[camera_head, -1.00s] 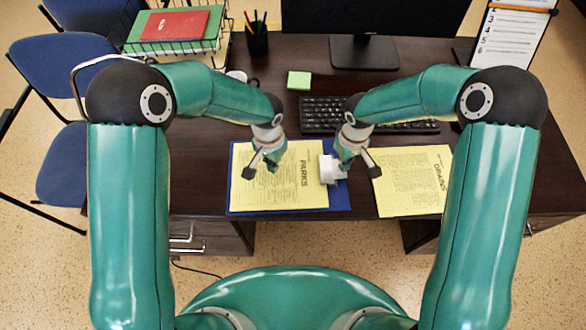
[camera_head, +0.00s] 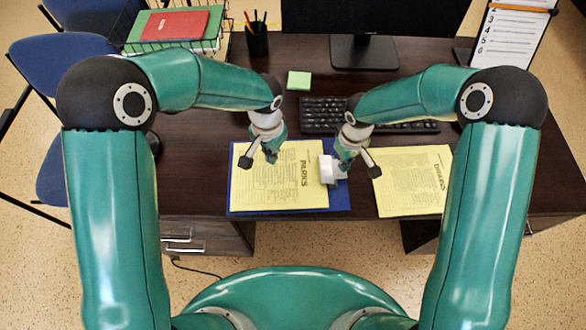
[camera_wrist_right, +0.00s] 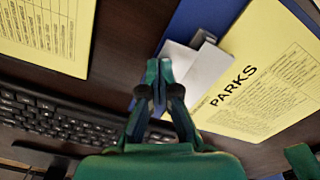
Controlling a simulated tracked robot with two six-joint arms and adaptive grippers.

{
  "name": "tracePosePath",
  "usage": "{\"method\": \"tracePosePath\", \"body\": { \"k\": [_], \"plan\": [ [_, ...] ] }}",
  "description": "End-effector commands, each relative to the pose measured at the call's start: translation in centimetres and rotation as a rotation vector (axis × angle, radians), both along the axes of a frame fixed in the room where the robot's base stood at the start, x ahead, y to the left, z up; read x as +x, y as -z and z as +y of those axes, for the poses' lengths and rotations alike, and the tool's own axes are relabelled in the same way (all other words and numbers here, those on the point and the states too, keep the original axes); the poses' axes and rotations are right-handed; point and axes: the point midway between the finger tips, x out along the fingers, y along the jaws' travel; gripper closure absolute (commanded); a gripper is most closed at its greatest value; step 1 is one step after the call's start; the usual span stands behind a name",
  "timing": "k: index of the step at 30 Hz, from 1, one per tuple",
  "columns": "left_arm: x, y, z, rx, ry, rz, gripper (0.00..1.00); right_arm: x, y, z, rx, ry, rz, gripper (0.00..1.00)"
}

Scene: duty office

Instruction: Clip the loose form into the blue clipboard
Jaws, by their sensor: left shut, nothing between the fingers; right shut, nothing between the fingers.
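The blue clipboard (camera_head: 236,203) lies flat on the desk with its white clip (camera_head: 328,172) at its right end. A yellow form headed PARKS (camera_head: 300,192) lies on the board, its right edge meeting the clip; I cannot tell how far it is under it. The clip also shows in the right wrist view (camera_wrist_right: 203,68). My right gripper (camera_head: 346,168) is shut and empty, just over the clip's right side; whether it touches is unclear. My left gripper (camera_head: 271,159) is shut and empty above the form's upper left part.
A second yellow form (camera_head: 410,185) lies on the desk right of the clipboard. The keyboard (camera_head: 322,115) is behind the right gripper. A green note pad (camera_head: 299,80), pen cup (camera_head: 257,42) and monitor stand (camera_head: 363,52) stand farther back. The desk's left front is mostly bare.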

Motion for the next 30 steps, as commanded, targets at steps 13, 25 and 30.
{"method": "tracePosePath", "body": {
  "k": [13, 25, 30],
  "plan": [
    [0.0, 0.0, 0.0, 0.000, 0.001, 0.000, 1.00, 0.0, -0.6, 0.0, -0.001, 0.000, 0.002, 1.00],
    [0.0, 0.0, 0.0, 0.000, 0.001, 0.000, 1.00, 0.0, -2.3, 0.0, 0.000, 0.000, 0.001, 1.00],
    [0.0, 0.0, 0.0, 0.000, 0.001, 0.000, 1.00, 0.0, -3.0, 0.0, 0.000, -0.001, -0.001, 1.00]
  ]
}}
